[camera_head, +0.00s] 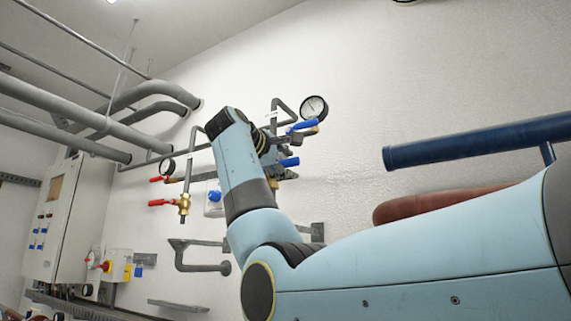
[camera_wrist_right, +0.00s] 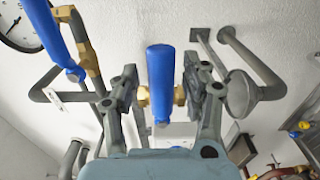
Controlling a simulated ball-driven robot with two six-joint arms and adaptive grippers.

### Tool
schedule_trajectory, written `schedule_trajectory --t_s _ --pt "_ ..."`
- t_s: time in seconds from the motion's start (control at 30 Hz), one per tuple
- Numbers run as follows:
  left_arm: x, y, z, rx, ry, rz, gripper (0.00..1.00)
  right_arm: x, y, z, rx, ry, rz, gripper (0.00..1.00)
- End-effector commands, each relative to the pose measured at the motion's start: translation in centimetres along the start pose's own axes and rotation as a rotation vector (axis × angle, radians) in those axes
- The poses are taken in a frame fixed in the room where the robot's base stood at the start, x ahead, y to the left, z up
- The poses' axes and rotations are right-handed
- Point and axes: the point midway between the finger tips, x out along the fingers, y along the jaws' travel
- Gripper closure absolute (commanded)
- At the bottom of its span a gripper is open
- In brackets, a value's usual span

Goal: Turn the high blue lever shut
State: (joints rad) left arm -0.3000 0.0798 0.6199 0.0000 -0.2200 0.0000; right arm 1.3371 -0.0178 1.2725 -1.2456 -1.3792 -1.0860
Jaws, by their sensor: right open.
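Two blue levers show on the wall pipes. The upper blue lever (camera_head: 302,126) sits beside the round gauge and also shows at the upper left of the right wrist view (camera_wrist_right: 50,35). The lower blue lever (camera_head: 289,161) sticks out just below it. My right gripper (camera_head: 279,157) is by the lower lever, partly hidden behind my wrist. In the right wrist view, its open fingers (camera_wrist_right: 161,88) stand either side of a blue lever (camera_wrist_right: 160,72) on a brass valve, with gaps visible. I cannot tell whether they touch it. My left gripper is not in view.
A round gauge (camera_head: 314,108) is at the upper right of the valves. Red-handled valves (camera_head: 160,202) are to the left. A grey cabinet (camera_head: 68,215) stands at far left. A thick dark blue pipe (camera_head: 480,142) runs at right, above my arm.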

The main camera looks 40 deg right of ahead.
Motion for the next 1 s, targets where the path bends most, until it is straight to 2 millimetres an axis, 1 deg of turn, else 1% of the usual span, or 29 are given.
schedule_trajectory --t_s 0.07,0.17,0.27,0.5,0.63,0.7,0.8,1.0 --pt "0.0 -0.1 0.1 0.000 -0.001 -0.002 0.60 -0.1 0.0 0.0 0.000 0.000 0.000 0.53" --pt "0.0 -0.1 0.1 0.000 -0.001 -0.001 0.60 -0.9 0.0 -0.1 0.001 0.001 0.000 0.53" --pt "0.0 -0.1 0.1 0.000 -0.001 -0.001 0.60 -2.6 0.0 -0.1 0.002 0.003 0.000 0.53" --pt "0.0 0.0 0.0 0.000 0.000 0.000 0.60 -8.1 -0.1 -0.2 0.001 0.006 -0.001 0.53" --pt "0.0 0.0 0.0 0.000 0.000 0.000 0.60 -10.3 -0.1 -0.2 0.000 0.004 -0.001 0.53" --pt "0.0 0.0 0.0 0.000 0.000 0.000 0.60 -11.2 -0.1 -0.1 -0.001 0.002 -0.001 0.53" --pt "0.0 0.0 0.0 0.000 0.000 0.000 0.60 -11.8 -0.1 -0.1 -0.001 0.001 -0.001 0.53" --pt "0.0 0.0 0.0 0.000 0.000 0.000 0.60 -12.0 0.0 0.0 -0.001 0.000 0.000 0.53"
